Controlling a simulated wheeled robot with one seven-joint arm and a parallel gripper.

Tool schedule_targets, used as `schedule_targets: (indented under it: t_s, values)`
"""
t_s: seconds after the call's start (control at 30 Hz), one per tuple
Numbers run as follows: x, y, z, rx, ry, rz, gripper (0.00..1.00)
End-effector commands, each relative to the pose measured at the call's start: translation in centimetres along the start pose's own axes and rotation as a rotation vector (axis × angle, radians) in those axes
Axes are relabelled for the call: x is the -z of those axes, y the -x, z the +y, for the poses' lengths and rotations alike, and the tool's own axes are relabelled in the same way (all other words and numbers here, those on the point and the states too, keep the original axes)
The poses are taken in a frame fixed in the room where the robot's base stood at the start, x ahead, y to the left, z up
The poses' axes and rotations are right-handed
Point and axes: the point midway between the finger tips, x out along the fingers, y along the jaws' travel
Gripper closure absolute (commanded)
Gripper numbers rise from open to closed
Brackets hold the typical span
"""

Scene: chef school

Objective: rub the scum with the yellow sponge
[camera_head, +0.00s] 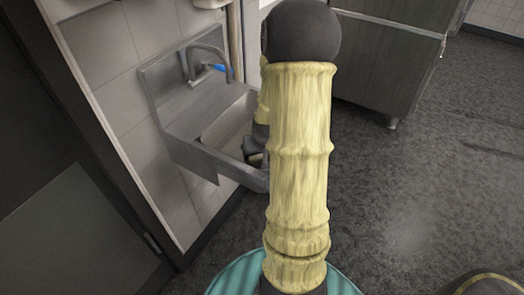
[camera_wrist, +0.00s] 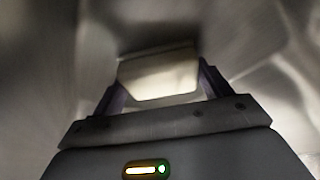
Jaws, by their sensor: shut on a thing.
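The yellow sponge (camera_wrist: 157,82) looks pale cream in the wrist view. My gripper (camera_wrist: 160,76) is shut on it, one finger on each side. Blurred grey metal surrounds the sponge, and I cannot tell whether the sponge touches it. In the head view, my gripper (camera_head: 254,148) is partly visible inside the metal sink (camera_head: 180,107), behind my arm, which hides much of the basin's right side. The sponge is hidden there. I cannot make out any scum in either view.
A curved faucet (camera_head: 207,50) with a blue part (camera_head: 218,68) stands at the back of the sink. A tiled wall (camera_head: 120,75) is on the left. A large metal cabinet (camera_head: 385,65) stands at the back right. The dark floor (camera_head: 430,170) on the right is mostly clear.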

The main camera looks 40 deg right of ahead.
Motion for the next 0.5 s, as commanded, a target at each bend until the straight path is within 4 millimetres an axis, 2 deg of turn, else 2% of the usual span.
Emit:
schedule_targets:
  t_s: [0.5]
  values:
    - [0.10, 0.04, 0.13, 0.002, -0.001, -0.006, 0.42]
